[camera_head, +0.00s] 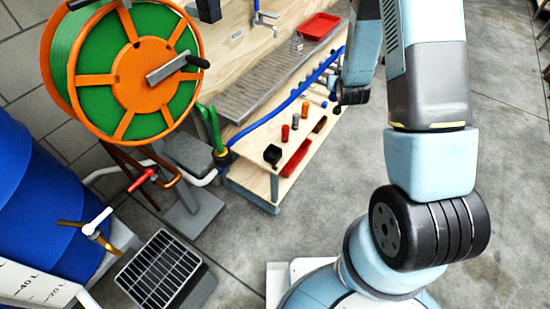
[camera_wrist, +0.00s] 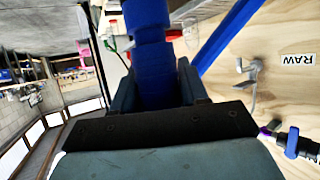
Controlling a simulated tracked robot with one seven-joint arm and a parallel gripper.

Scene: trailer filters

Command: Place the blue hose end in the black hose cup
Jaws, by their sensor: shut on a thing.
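The blue hose (camera_head: 284,108) runs across the bench from a black fitting on the left up toward my arm. In the wrist view its thick blue end (camera_wrist: 150,45) lies between the two fingers of my gripper (camera_wrist: 157,85), which is shut on it. In the head view my gripper (camera_head: 338,98) is small and dark at the bench's right side, and its fingers are hard to make out. A small black square cup (camera_head: 272,154), which looks like the hose cup, stands open at the bench's front left corner, apart from my gripper.
Small red, grey and orange parts stand along the bench shelf, with a red tray (camera_head: 295,159) in front. A ribbed metal drainboard (camera_head: 250,95) and a second red tray (camera_head: 319,25) lie behind. A green hose reel (camera_head: 125,65) and blue barrel (camera_head: 45,200) stand left.

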